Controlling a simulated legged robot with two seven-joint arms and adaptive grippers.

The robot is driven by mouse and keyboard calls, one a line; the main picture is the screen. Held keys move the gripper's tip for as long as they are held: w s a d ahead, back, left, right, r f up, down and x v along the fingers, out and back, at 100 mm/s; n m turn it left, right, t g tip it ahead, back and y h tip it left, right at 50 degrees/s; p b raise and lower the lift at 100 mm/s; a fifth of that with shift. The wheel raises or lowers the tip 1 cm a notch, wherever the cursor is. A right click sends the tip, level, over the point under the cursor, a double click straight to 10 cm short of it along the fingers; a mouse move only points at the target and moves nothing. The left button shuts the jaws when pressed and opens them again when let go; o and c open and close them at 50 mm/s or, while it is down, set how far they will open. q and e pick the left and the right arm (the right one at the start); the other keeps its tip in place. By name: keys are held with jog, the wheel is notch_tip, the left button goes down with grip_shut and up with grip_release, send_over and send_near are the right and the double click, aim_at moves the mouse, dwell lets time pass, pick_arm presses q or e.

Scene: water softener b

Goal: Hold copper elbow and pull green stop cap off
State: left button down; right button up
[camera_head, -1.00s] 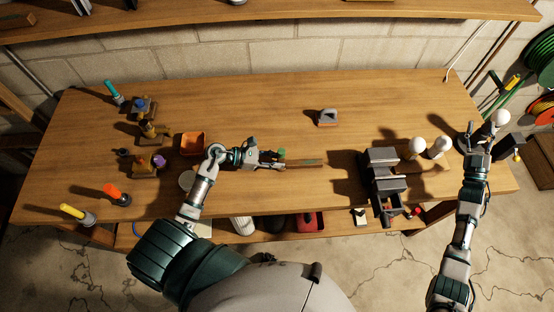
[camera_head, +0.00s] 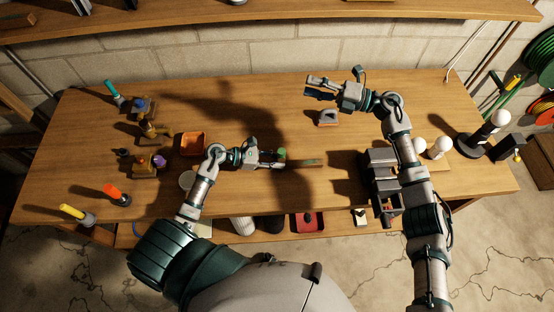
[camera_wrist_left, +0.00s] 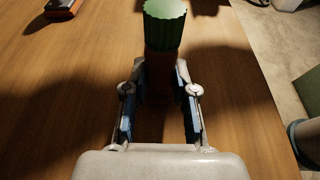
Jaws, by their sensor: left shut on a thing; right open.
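The green stop cap (camera_head: 282,153) stands just beyond my left gripper's fingertips. In the left wrist view, the ribbed green cap (camera_wrist_left: 165,24) sits on top of the upright copper elbow (camera_wrist_left: 161,70). My left gripper (camera_head: 274,160) is shut on the elbow below the cap; its fingers (camera_wrist_left: 160,88) lie either side of the brown body. The elbow's lower part is in shadow and partly hidden by the fingers. My right gripper (camera_head: 314,87) is open and empty, raised over the back middle of the bench, apart from the cap.
A grey block-like tool (camera_head: 328,118) lies below my right gripper. A dark vise (camera_head: 382,160) is partly behind my right arm. A narrow strip (camera_head: 306,163) extends right of my left gripper. An orange bin (camera_head: 193,143) and several fittings stand left.

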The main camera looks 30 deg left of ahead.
pick_arm(q)
jog(key=shift+f, duration=0.1)
pick_arm(e)
jog(key=s+a+f+n+g+h, duration=0.2)
jog(key=s+a+f+n+h, duration=0.1)
jog(key=s+a+n+h, duration=0.3)
pick_arm(q)
jog(key=shift+a, duration=0.1)
jog(key=shift+s+a, duration=0.1)
pick_arm(e)
jog(key=n+t+h, duration=0.4)
jog(key=t+h, duration=0.1)
jog(key=h, duration=0.7)
send_over(281, 150)
jog(key=f, duration=0.8)
jog(key=shift+s+a, duration=0.3)
jog(key=shift+a, duration=0.1)
jog(key=shift+w+d+f+t, duration=0.15)
jog(key=shift+d+t, duration=0.1)
jog(key=shift+t, duration=0.25)
jog(key=shift+w+d+f+h, duration=0.1)
jog(key=shift+d+f+h, duration=0.1)
jog(key=shift+h, duration=0.1)
pick_arm(q)
jog(key=shift+d, duration=0.2)
pick_arm(e)
jog(key=shift+f, duration=4.25)
